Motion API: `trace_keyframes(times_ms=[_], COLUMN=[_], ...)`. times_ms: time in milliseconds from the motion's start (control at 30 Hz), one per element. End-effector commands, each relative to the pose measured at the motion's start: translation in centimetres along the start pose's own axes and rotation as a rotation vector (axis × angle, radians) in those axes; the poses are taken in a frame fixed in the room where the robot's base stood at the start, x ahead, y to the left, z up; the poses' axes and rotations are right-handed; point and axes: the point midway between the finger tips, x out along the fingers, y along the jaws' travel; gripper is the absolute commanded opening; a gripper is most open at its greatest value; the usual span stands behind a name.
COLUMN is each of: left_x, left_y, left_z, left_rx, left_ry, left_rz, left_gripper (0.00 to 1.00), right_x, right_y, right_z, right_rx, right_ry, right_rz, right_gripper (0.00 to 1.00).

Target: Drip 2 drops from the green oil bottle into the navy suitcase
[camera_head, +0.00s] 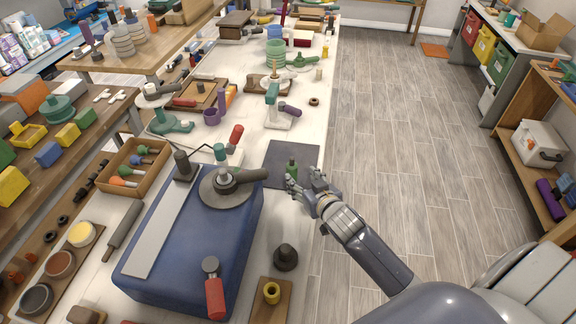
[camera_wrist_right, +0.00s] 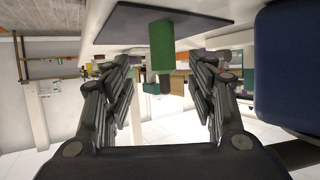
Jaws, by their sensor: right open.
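The small green oil bottle (camera_head: 291,168) stands upright on a dark mat (camera_head: 297,152). It also shows in the right wrist view (camera_wrist_right: 161,46), where the picture is upside down, between and beyond the fingers. The navy suitcase (camera_head: 182,287) looks like a closed blue box on the white bench; its side shows at the right of the right wrist view (camera_wrist_right: 288,65). My right gripper (camera_head: 302,182) is open and empty, close to the bottle on its near side. Its fingers stand apart in the right wrist view (camera_wrist_right: 162,95). My left gripper is not in view.
On the suitcase lie a pale strip (camera_head: 160,236), a grey disc (camera_head: 227,186) with a dark handle, and a red-handled tool (camera_head: 214,290). A dark cone-shaped object (camera_head: 285,257) stands right of the suitcase. A wooden tray (camera_head: 136,168) is left. Floor to the right is clear.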

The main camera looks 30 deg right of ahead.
Motion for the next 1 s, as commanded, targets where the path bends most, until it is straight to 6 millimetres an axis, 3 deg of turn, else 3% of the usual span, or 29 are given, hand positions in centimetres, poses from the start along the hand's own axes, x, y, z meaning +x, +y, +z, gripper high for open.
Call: trace_keyframes(times_ms=[200,333,467,700,1000], left_x=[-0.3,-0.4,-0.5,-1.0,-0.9], left_y=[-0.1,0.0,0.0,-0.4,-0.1], left_z=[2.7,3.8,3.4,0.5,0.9], left_rx=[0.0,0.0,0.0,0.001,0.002], left_ry=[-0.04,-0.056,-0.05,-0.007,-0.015], left_rz=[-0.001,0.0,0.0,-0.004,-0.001], left_gripper=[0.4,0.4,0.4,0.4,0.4], right_x=[3.0,3.8,4.4,7.1,9.2], right_y=[0.0,-0.1,-0.1,-0.5,-0.5], right_z=[-0.1,0.0,-0.1,-0.4,-0.1], right_rx=[-0.001,-0.001,-0.001,-0.002,-0.001], right_ry=[-0.001,-0.002,-0.002,-0.002,-0.003], right_rz=[0.0,0.0,0.0,0.0,0.0], right_gripper=[0.53,0.53,0.53,0.53,0.53])
